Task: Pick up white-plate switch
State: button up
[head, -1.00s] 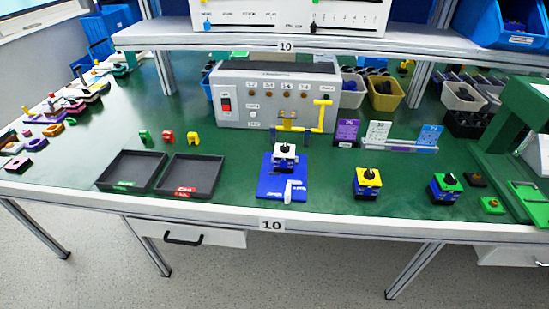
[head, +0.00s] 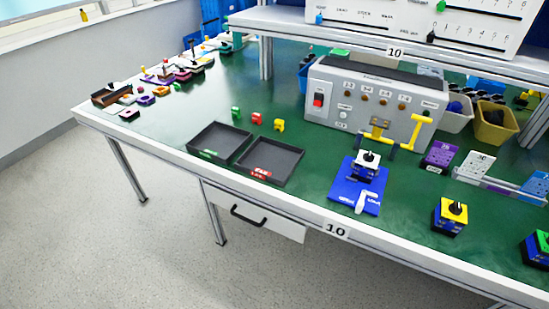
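The white-plate switch (head: 368,160) has a white top plate with a dark knob. It sits upright on a blue fixture board (head: 342,190) on the green table. A small white lever or clamp (head: 363,202) is at the front of that board. My gripper is not in view.
A yellow-plate switch (head: 451,214) and a green-plate switch (head: 541,240) stand to the right. Two black trays (head: 280,159) lie to the left. A grey control box (head: 376,98) stands behind, under a shelf (head: 350,38). Floor (head: 60,220) is clear at front left.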

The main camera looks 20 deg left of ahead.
aim_at(363, 170)
jog(key=i+j, duration=0.15)
jog(key=j, duration=0.2)
jog(key=i+j, duration=0.2)
jog(key=j, duration=0.15)
jog(key=i+j, duration=0.15)
jog(key=j, duration=0.2)
jog(key=i+j, duration=0.15)
jog(key=j, duration=0.2)
jog(key=i+j+z, duration=0.1)
jog(key=j, duration=0.3)
jog(key=i+j, duration=0.2)
jog(key=j, duration=0.15)
jog(key=i+j, duration=0.15)
jog(key=j, duration=0.2)
